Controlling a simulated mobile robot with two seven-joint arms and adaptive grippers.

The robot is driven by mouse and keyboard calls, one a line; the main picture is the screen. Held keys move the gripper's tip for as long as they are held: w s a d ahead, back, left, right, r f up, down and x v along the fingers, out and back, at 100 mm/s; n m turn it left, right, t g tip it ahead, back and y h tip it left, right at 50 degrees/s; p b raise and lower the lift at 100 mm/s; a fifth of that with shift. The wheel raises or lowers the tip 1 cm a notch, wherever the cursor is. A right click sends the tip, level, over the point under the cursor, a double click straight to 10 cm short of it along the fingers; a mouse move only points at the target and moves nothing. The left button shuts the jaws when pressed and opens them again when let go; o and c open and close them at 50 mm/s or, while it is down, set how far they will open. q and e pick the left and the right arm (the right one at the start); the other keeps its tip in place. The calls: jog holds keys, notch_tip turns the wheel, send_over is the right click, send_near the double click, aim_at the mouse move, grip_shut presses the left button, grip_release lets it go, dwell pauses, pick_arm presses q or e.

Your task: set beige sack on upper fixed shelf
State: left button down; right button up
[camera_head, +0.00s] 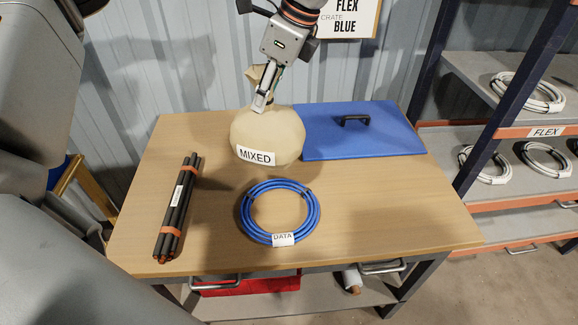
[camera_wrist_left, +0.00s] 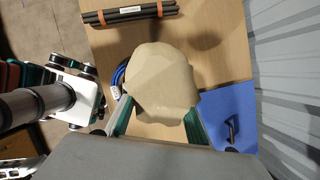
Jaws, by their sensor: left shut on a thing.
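The beige sack (camera_head: 268,134), labelled MIXED, is upright at the back middle of the workbench, beside the blue lid. My left gripper (camera_head: 264,98) reaches down from above and is shut on its gathered neck. In the left wrist view the sack (camera_wrist_left: 163,83) fills the space between my left gripper's fingers (camera_wrist_left: 158,122). I cannot tell whether its base touches the bench. The upper shelf (camera_head: 475,75) of the rack at the right holds a white cable coil. My right gripper is not clearly seen.
On the workbench (camera_head: 370,220) lie a blue DATA coil (camera_head: 312,215), a bundle of black rods (camera_head: 177,208) and a blue lid (camera_head: 395,137) with a black handle. A dark rack post (camera_head: 500,115) stands between bench and shelves. The lower shelf (camera_head: 435,150) holds more white coils.

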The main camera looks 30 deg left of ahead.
pick_arm(q)
jog(key=w+a+m+t, duration=0.1)
jog(key=m, duration=0.1)
jog(key=w+a+r+m+t, duration=0.1)
jog(key=a+m, duration=0.1)
jog(key=m, duration=0.1)
jog(key=w+a+m+t, duration=0.1)
jog(key=m, duration=0.1)
jog(key=shift+a+r+m+h+b, duration=0.15)
jog(key=shift+r+m+h+b, duration=0.15)
jog(key=shift+m+h, duration=0.1)
jog(key=shift+w+a+r+m+t+h, duration=1.1)
jog(key=shift+w+a+r+m+h, duration=0.55)
jog(key=shift+a+m, duration=2.5)
notch_tip(320, 180, down, 20)
jog(key=d+m+b, duration=0.1)
jog(key=b, duration=0.2)
jog(key=shift+d, duration=0.35)
jog(key=shift+m, duration=0.25)
jog(key=c, duration=1.6)
grip_release()
jog(key=shift+s+f, duration=0.15)
